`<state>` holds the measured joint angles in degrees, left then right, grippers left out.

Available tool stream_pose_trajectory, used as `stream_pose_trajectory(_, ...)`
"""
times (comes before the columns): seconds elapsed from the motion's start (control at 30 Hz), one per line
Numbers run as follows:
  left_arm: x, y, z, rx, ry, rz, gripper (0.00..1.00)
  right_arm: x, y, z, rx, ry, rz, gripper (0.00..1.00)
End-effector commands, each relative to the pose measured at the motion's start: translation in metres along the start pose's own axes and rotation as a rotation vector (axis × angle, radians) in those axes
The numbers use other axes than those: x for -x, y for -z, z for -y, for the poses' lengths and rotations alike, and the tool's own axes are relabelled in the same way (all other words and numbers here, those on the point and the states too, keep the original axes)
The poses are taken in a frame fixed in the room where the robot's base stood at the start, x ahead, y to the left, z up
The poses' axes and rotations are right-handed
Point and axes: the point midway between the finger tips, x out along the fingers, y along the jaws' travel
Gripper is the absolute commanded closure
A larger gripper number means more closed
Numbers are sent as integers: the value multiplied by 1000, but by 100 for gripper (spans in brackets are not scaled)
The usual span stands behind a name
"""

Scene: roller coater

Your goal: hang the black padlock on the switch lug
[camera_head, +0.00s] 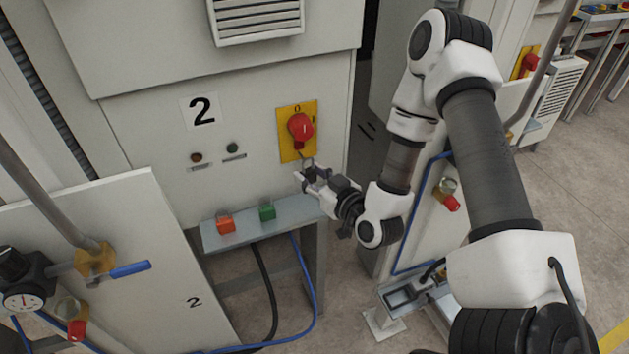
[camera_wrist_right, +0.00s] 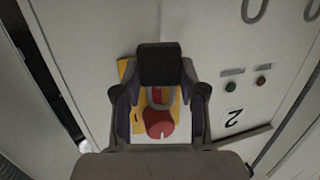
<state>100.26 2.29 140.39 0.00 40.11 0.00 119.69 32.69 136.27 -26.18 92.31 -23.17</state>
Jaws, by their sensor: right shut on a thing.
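The red rotary switch (camera_head: 300,127) sits on a yellow plate (camera_head: 287,145) on the cabinet marked 2. My right gripper (camera_head: 308,175) is just below the plate, shut on the black padlock, whose dark body is mostly hidden by the fingers in the head view. In the right wrist view the padlock (camera_wrist_right: 160,65) is between the fingertips, with its grey shackle (camera_wrist_right: 158,98) pointing to the red switch (camera_wrist_right: 160,123). The shackle's end overlaps the switch's lower edge. The lug is too small to make out, and I cannot tell whether the shackle is around it. My left gripper is not in view.
A shelf with a red button (camera_head: 225,224) and a green button (camera_head: 267,211) juts out below the gripper. A cabinet panel (camera_head: 110,250) with a gauge and a blue-handled valve (camera_head: 130,269) stands at left. Another machine with a red-ended fitting (camera_head: 450,201) is behind my arm.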

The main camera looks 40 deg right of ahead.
Motion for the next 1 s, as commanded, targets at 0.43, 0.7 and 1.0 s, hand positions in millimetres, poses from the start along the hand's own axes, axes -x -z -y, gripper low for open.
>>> stream_pose_trajectory(0.43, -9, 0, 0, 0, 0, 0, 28, -30, -4, -8, 1, 0, -2, 98)
stream_pose_trajectory(0.7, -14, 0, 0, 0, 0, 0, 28, -37, -8, -9, 0, 0, -1, 98)
stream_pose_trajectory(1.0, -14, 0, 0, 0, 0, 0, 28, -37, -8, -9, 1, 0, -1, 98)
